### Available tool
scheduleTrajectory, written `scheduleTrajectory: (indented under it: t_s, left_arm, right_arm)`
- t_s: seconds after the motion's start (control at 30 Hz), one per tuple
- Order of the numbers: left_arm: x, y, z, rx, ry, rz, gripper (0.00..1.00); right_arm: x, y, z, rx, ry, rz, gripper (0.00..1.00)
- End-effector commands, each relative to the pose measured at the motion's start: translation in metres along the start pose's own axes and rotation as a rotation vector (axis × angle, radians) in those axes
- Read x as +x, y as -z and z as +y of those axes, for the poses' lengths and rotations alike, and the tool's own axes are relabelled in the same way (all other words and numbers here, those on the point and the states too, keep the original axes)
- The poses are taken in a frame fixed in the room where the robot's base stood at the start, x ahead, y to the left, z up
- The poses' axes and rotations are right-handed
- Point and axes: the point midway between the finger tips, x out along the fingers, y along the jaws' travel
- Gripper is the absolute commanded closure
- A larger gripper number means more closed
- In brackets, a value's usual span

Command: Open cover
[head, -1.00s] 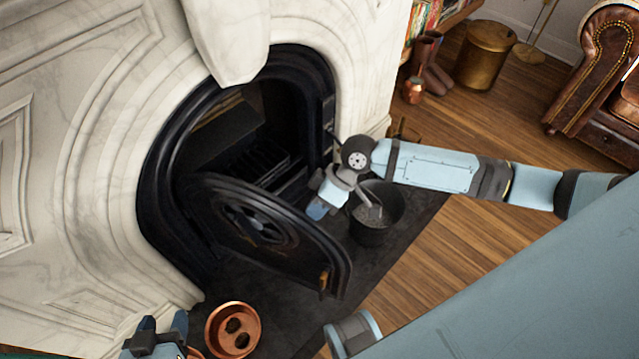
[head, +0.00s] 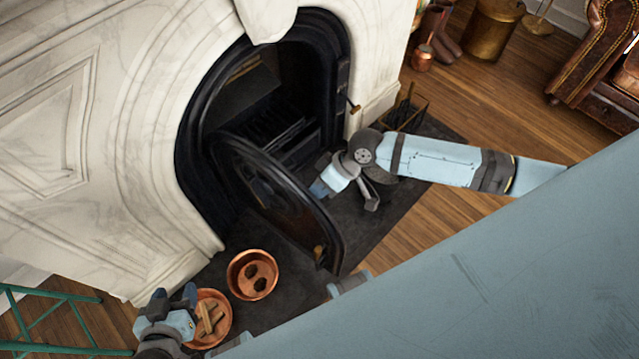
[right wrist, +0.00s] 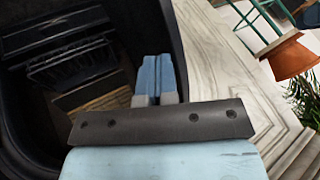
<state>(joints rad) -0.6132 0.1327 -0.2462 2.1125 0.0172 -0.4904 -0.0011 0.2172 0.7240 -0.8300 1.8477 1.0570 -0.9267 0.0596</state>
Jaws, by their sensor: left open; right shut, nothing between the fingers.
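The black arched fireplace cover (head: 285,200) stands swung out from the opening in the head view, hinged at its left side. A small brass-coloured knob (head: 319,252) is near its free lower end. My right gripper (head: 319,188) is shut and empty, just right of the cover's upper edge, on its inner side; I cannot tell if it touches. The right wrist view shows its closed blue fingers (right wrist: 155,75) before the dark firebox. My left gripper (head: 178,300) is open at lower left, by the copper pan with wood pieces (head: 208,332).
A second copper pan (head: 252,274) with dark lumps sits on the dark hearth below the cover. A tool holder (head: 405,117) stands right of the fireplace. A green metal frame (head: 50,315) is at lower left. Hearth and wood floor to the right are largely clear.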

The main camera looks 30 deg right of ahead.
Motion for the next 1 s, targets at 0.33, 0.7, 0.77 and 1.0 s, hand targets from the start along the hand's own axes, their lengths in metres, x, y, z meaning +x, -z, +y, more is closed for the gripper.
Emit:
scheduleTrajectory:
  t_s: [0.33,0.7,0.77,1.0]
  left_arm:
    - [0.001,0.002,0.001,-0.006,0.001,0.002,0.45]
    - [-0.003,0.008,0.002,-0.009,0.000,0.002,0.45]
    - [-0.004,0.009,0.001,-0.010,0.000,0.000,0.45]
    - [-0.005,0.009,0.001,-0.015,0.000,-0.007,0.45]
  right_arm:
    - [0.000,0.000,0.000,0.002,-0.001,0.001,1.00]
    - [-0.043,0.000,0.001,0.001,-0.005,0.000,1.00]
    - [-0.058,0.000,0.001,0.001,-0.005,0.000,1.00]
    - [-0.109,0.000,0.001,0.001,-0.004,0.000,1.00]
